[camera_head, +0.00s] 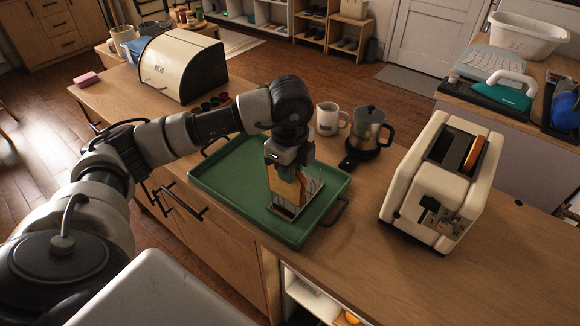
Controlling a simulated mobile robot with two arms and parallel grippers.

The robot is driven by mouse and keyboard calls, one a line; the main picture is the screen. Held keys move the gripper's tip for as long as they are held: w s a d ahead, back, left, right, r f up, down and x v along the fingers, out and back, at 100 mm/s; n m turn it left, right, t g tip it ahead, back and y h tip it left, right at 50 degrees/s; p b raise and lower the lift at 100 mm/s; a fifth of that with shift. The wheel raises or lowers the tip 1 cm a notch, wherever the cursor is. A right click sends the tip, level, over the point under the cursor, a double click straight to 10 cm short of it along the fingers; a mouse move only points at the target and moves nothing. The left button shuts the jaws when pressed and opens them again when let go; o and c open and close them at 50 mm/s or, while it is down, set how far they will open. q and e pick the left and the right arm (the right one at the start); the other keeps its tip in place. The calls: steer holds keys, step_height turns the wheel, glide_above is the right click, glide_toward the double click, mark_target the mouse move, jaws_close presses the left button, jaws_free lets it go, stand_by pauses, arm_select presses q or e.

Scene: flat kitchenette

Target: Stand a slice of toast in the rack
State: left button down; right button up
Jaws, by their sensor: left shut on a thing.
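My left gripper (289,174) points down over the green tray (225,180). It is shut on a slice of toast (276,184), which is upright and partly hidden by the fingers. The small metal rack (290,211) stands on the right part of the tray, right under the gripper. The toast is at the rack, among its wires; whether it rests on the rack's base I cannot tell. Another slice of toast (473,153) sticks up from a slot of the cream toaster (409,180) on the right. My right gripper is out of view.
A white mug (327,118) and a metal pot with a dark handle (367,127) stand behind the tray. A cream bread bin (178,67) and a pink sponge (87,79) are at the far left. The counter (350,255) is clear between tray and toaster.

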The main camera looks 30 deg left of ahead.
arm_select(q)
steer(key=shift+f, duration=0.25)
steer(key=c, duration=1)
jaws_free()
steer(key=shift+c, duration=0.2)
steer(key=shift+r, duration=0.1)
steer(key=shift+r+p, duration=2.8)
steer(key=shift+r, duration=1.15)
